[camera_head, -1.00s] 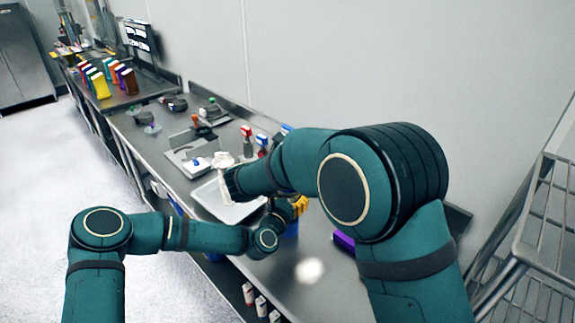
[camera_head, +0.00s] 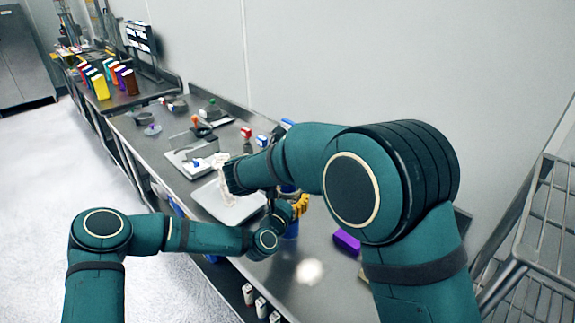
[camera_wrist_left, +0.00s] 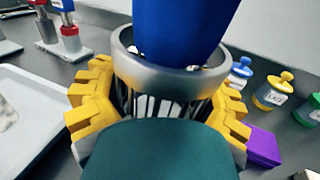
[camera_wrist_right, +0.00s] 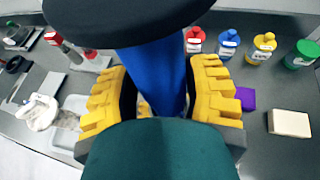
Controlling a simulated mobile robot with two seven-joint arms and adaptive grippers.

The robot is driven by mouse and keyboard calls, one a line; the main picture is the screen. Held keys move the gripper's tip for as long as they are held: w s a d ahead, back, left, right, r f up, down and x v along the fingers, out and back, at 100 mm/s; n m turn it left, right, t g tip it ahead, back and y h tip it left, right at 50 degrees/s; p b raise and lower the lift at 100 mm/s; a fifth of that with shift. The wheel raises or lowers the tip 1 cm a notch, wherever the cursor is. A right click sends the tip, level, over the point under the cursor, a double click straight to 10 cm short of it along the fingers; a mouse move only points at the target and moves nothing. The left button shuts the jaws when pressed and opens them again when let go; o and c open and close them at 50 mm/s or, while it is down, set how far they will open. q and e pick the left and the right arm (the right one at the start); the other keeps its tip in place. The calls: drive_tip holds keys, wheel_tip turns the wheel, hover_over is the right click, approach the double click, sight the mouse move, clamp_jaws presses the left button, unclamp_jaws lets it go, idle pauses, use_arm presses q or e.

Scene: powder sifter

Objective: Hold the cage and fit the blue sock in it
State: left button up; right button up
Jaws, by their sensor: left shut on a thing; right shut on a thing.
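The cage (camera_wrist_left: 170,80), a silver ring with dark bars below it, stands between the yellow fingers of my left gripper (camera_wrist_left: 160,112). That gripper is shut on it. The blue sock (camera_wrist_left: 185,30) rises from the ring's opening, tilted slightly; how deep its lower end sits is hidden. In the right wrist view the blue sock (camera_wrist_right: 155,75) is between the yellow fingers of my right gripper (camera_wrist_right: 160,95), which is shut on it. A dark disc (camera_wrist_right: 125,12) covers the sock's upper part there. In the head view yellow fingers (camera_head: 299,206) show beside blue, and my arms hide the rest.
A pale tray (camera_head: 220,208) lies on the steel bench, with a whitish object (camera_head: 222,172) by it. A purple block (camera_head: 346,242) lies right of the grippers. Lidded bottles, including a yellow-topped one (camera_wrist_right: 263,45), stand behind. A wire rack (camera_head: 530,220) stands at right.

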drive_tip(key=shift+r, duration=0.55)
drive_tip(key=shift+f, duration=1.7)
idle(1.0)
drive_tip(key=o, duration=1.3)
drive_tip(key=shift+f, duration=0.1)
drive_tip(key=shift+s, duration=0.15)
drive_tip(key=v, duration=1.2)
drive_tip(key=shift+c, duration=0.5)
